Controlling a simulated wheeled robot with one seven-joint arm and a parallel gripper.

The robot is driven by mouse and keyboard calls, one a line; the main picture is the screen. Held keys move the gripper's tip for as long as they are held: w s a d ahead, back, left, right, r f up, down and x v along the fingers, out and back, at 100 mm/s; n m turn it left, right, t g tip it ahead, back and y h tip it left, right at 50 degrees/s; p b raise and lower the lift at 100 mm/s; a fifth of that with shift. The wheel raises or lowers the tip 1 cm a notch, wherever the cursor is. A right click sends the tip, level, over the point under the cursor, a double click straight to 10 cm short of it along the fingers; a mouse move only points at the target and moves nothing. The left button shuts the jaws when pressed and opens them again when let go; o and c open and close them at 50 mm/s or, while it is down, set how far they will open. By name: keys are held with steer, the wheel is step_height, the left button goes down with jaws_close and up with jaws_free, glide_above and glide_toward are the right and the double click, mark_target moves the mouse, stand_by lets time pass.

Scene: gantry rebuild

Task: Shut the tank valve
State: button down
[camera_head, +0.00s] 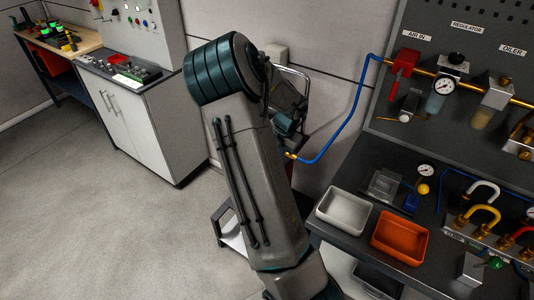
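A blue hose (342,131) runs from the panel down to a small brass fitting (291,156) beside my arm. Behind my arm, at that fitting, are a chrome handle frame (296,70) and dark teal and grey parts (290,122). I cannot tell whether these are the tank unit or my own wrist. My arm covers much of that spot, and I cannot make out a tank valve there. A red valve lever (404,62) sits under the AIR IN label on the panel. I cannot make out my gripper's fingers.
A dark bench at right holds a grey tray (344,198), an orange tray (427,239), gauges and coloured hoses. The regulator panel (483,75) stands above it. A white cabinet (125,123) and wooden bench (83,42) stand at left. The floor (95,225) at left is clear.

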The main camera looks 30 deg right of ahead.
steer(key=shift+w+r, duration=0.1)
stand_by(0.4)
steer(key=c, duration=1.4)
jaws_free()
steer(key=r, duration=0.4)
steer(key=s+r, duration=0.1)
steer(key=r, duration=0.4)
steer(key=s+d+r, duration=0.1)
steer(key=r, duration=0.3)
steer(key=shift+s+r, duration=0.2)
steer(key=shift+r, duration=0.05)
